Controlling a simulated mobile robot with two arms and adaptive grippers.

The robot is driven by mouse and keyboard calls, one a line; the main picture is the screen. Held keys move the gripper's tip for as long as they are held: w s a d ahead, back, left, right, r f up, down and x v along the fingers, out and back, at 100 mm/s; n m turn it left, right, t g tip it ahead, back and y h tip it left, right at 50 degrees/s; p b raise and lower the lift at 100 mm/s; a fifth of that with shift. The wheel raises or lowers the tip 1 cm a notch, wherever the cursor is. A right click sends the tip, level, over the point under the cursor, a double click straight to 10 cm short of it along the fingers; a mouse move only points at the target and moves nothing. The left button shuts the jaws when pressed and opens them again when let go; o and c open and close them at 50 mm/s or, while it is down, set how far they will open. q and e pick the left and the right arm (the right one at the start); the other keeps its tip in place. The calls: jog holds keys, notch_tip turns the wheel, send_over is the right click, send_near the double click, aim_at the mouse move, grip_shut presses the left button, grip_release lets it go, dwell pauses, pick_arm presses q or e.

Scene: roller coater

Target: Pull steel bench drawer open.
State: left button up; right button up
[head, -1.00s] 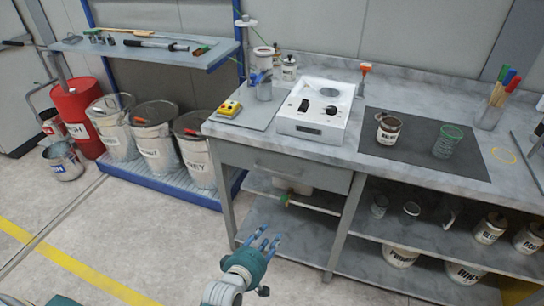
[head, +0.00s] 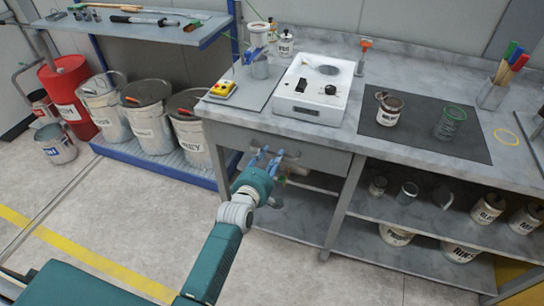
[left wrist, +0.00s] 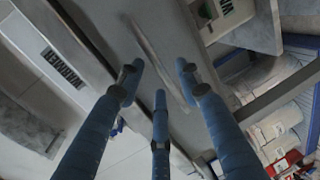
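The grey drawer front (head: 230,137) sits under the left part of the steel bench top and looks shut. In the left wrist view the drawer front (left wrist: 118,28) fills the middle, with its long bar handle (left wrist: 158,52) running slantwise across it. My left gripper (head: 268,158) is at the drawer front in the head view and hides most of the handle. In the left wrist view its three blue fingers (left wrist: 158,75) are spread apart, with the handle between the fingertips. Contact with the handle cannot be told. My right gripper is not in view.
The bench top holds a white device (head: 314,90), a dark mat (head: 415,145) with two containers, and a yellow button box (head: 223,88). Open shelves (head: 390,210) with cans lie right of the drawer. Bins (head: 150,120) stand left. The floor in front is free.

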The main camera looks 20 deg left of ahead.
pick_arm(q)
jog(key=shift+w, duration=0.35)
grip_shut()
jog(key=shift+s, duration=0.1)
jog(key=shift+s, duration=0.1)
